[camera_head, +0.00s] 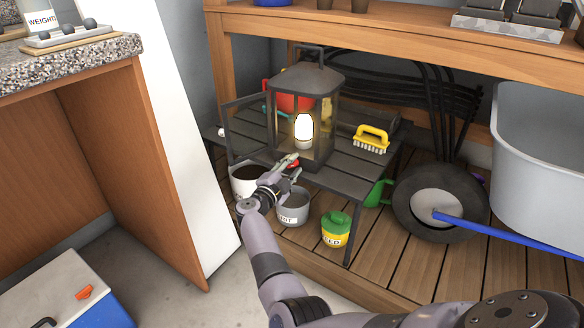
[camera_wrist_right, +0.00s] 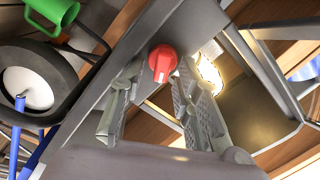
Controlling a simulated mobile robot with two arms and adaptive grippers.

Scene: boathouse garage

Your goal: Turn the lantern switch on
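The dark metal lantern (camera_head: 307,84) stands on a low slatted bench, with a glowing bulb (camera_head: 304,128) inside. Its framed door hangs open to the left. The lantern's red knob switch (camera_wrist_right: 163,62) shows in the right wrist view, with a pale line on its face. My right gripper (camera_head: 290,163) is at the lantern's front lower edge. In the right wrist view my right gripper (camera_wrist_right: 160,90) is open, with a finger on each side of the knob and visible gaps. I cannot tell whether it touches the knob. My left gripper is out of view.
A yellow brush (camera_head: 371,138) lies on the bench (camera_head: 345,182) right of the lantern. Buckets and a yellow-green container (camera_head: 336,229) stand below. A wheelbarrow wheel (camera_head: 440,203) is to the right. A wooden shelf (camera_head: 400,45) runs above, close over the lantern.

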